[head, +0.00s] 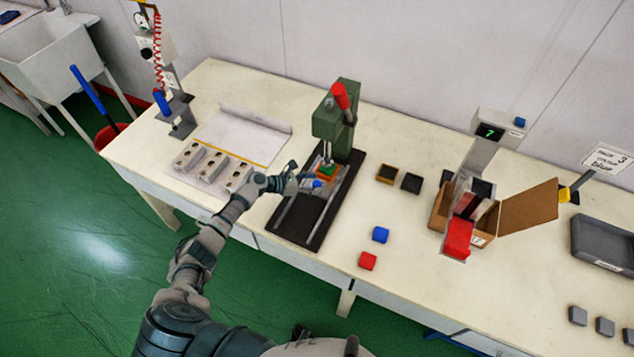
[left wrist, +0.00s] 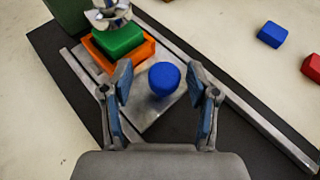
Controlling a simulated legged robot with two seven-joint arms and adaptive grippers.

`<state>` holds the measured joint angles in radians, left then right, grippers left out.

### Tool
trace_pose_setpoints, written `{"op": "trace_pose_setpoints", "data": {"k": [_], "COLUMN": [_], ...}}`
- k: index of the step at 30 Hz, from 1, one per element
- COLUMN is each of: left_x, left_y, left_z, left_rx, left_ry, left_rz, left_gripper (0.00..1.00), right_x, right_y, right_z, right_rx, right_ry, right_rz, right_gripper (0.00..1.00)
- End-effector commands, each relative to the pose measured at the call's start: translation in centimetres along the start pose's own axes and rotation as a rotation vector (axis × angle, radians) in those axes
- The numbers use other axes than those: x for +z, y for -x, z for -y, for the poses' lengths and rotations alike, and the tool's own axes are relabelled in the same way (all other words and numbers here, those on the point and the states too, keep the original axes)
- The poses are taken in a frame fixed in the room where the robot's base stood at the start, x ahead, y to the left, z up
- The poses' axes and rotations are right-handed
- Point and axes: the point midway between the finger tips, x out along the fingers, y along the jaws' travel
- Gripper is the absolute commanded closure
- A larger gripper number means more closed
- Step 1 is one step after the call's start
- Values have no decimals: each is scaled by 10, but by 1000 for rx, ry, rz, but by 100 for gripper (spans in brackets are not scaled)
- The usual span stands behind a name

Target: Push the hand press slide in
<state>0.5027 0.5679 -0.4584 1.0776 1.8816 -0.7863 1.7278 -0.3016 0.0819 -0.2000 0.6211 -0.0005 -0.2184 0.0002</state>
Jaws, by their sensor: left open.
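The green hand press (head: 334,122) with a red lever handle stands on a black base (head: 300,222) on the table. Its slide (left wrist: 152,112) is a metal plate between two rails, with a blue knob (left wrist: 164,78) at its front. An orange mould (left wrist: 142,58) holding a green block (left wrist: 118,38) sits on the slide, beneath the press ram (left wrist: 110,14). My left gripper (left wrist: 164,88) is open, with its fingers on either side of the blue knob; contact is not clear. In the head view my left gripper (head: 298,181) is at the slide. My right gripper is not seen.
Blue (head: 380,234) and red (head: 368,261) blocks lie right of the press. Two small trays (head: 387,174) lie behind them. A cardboard box (head: 530,204) stands at a dispenser on the right. A board with several grey moulds (head: 212,165) lies left of the press.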

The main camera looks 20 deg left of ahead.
Motion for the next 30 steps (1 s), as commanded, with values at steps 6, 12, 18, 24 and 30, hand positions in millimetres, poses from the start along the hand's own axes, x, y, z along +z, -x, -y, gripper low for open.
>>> {"op": "trace_pose_setpoints", "data": {"k": [6,12,18,24,30], "left_x": [-2,-2,-1,-1,-1], "left_y": [50,86,101,101,101], "left_z": [-2,-3,-3,-3,-3], "left_rx": [1,1,1,1,1], "left_ry": [-1,2,2,2,2], "left_rz": [-5,-3,-3,-2,-2], "left_gripper": [41,41,41,41,41], "right_x": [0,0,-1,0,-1], "right_y": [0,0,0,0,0], "right_z": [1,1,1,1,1], "right_rx": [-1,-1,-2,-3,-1], "right_ry": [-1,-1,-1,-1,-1], "right_rz": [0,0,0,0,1], "right_gripper": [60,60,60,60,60]}}
